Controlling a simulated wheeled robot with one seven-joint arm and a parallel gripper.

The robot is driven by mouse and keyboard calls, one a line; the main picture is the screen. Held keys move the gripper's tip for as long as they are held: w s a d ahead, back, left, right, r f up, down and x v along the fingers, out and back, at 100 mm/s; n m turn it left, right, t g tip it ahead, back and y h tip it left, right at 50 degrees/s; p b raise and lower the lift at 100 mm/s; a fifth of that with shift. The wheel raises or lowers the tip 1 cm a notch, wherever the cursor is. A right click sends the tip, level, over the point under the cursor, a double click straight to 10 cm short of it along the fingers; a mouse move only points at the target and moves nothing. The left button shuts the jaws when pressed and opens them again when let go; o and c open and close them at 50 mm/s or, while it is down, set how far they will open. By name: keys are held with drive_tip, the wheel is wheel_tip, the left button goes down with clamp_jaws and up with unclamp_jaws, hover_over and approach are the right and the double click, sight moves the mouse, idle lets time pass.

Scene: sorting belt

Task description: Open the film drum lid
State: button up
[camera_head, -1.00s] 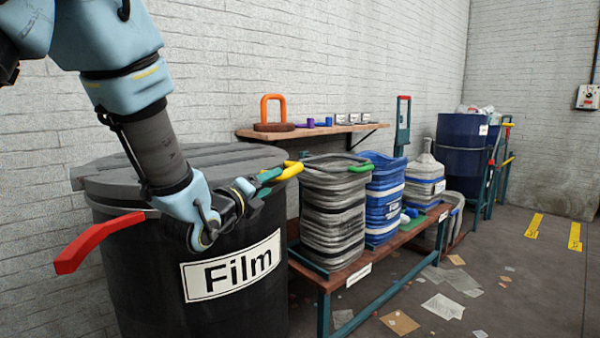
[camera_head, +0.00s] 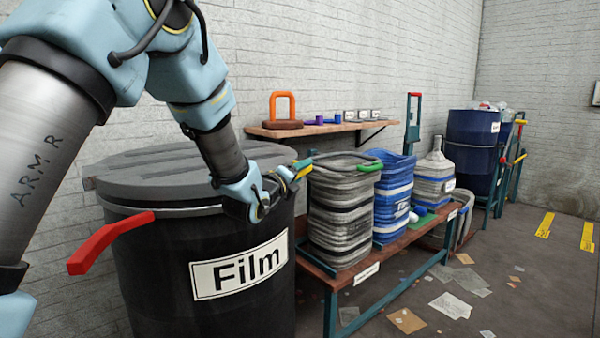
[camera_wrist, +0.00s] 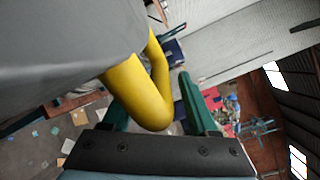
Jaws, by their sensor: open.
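The black film drum (camera_head: 155,275) stands at the left in the head view, with a white "Film" label on its front. Its grey lid (camera_head: 140,172) lies flat on the rim. A yellow handle (camera_head: 304,171) sticks out from the lid's right side. It also shows large in the wrist view as a yellow loop (camera_wrist: 137,88). My gripper (camera_head: 293,174) is at this handle with its green fingers open. In the wrist view the fingers stand on either side of the loop's end; the left finger is partly hidden behind it. Contact cannot be told.
A red lever (camera_head: 108,240) juts from the drum's front left. A bench (camera_head: 352,278) with a grey sack (camera_head: 345,215) and a blue sack (camera_head: 393,200) stands close on the right. A wall shelf (camera_head: 330,129) is behind. Paper scraps lie on the floor.

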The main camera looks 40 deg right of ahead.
drive_tip(key=c, duration=0.9)
drive_tip(key=shift+r, duration=0.1)
clamp_jaws()
drive_tip(key=shift+s, duration=0.1)
idle(0.3)
